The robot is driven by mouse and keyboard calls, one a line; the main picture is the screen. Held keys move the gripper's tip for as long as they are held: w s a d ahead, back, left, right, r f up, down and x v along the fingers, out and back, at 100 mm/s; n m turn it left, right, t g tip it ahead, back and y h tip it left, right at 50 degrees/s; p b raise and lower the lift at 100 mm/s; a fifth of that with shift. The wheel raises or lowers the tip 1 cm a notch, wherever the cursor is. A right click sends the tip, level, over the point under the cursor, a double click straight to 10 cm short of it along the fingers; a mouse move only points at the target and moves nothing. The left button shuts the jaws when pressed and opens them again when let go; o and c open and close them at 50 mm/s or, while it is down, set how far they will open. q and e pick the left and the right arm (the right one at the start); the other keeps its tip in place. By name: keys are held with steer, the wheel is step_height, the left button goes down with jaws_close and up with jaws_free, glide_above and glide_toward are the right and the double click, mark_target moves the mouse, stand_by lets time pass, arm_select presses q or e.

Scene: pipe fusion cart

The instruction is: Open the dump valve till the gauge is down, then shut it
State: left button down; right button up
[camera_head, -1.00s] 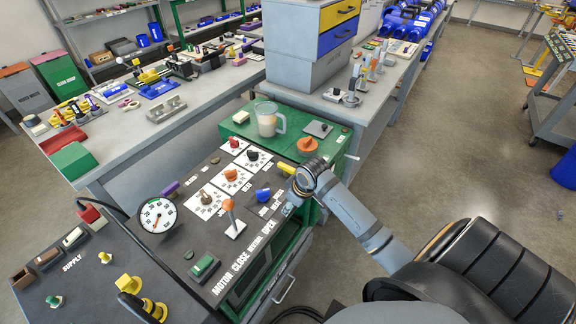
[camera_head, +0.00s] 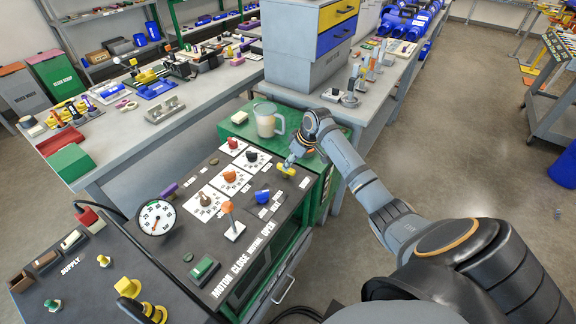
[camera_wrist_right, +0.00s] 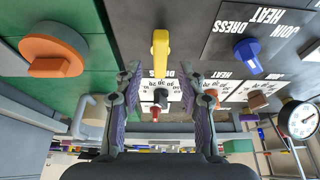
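A yellow lever handle (camera_head: 286,171), which looks like the dump valve, stands at the right edge of the dark panel beside the green top. In the right wrist view the yellow handle (camera_wrist_right: 160,54) lies upright in the picture, just beyond and between the fingertips. My right gripper (camera_wrist_right: 161,70) is open with nothing between its fingers; in the head view it (camera_head: 294,155) hovers over the handle. The round white gauge (camera_head: 156,217) stands at the panel's left edge; its needle is too small to read surely. It also shows in the right wrist view (camera_wrist_right: 299,119). My left gripper is out of view.
An orange knob (camera_wrist_right: 52,55) sits on the green top close to my right gripper. A clear jug (camera_head: 267,121) stands behind. The panel carries a blue knob (camera_head: 262,196), an orange-tipped lever (camera_head: 231,219) and a green switch (camera_head: 204,269).

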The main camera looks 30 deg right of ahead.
steer(key=shift+x, duration=1.85)
jaws_close()
